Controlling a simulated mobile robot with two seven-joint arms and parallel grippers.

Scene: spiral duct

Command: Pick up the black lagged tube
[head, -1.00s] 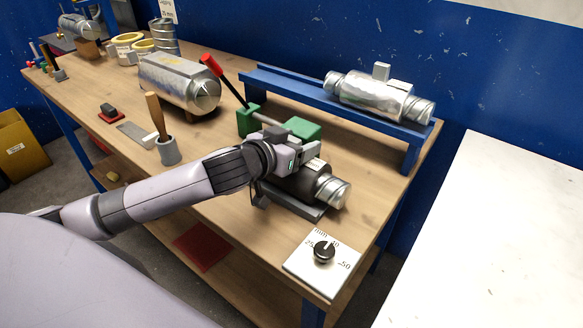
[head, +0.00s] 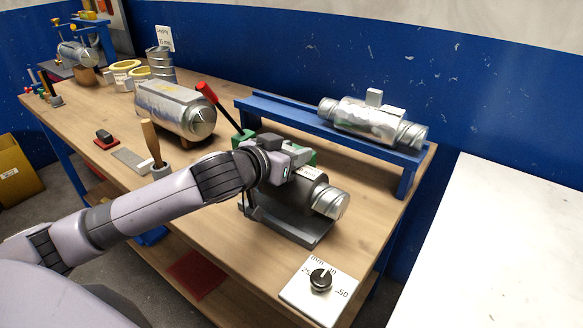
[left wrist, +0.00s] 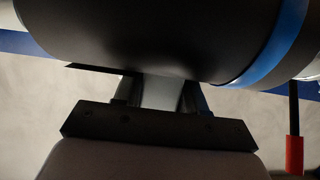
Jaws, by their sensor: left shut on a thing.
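The black lagged tube (head: 296,193) has a bright metal end (head: 330,202) on its right. It is in the middle of the head view, above its dark cradle (head: 288,231), and looks raised off it. My left gripper (head: 290,165) reaches it from the upper left and is shut on it. The gripper hides part of the tube's top. In the left wrist view the tube's dark body (left wrist: 150,35) fills the top, with a blue band at its right. The fingers (left wrist: 158,92) there meet its near side; their exact contact is too dark to tell. My right gripper is not in view.
A blue rack (head: 411,172) bears a silver duct (head: 358,117) behind the tube. A green clamp (head: 243,138) with a red-handled lever (head: 207,92) stands behind my gripper. A large silver duct (head: 172,108) lies left. A dial board (head: 300,290) lies in front, near the bench edge.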

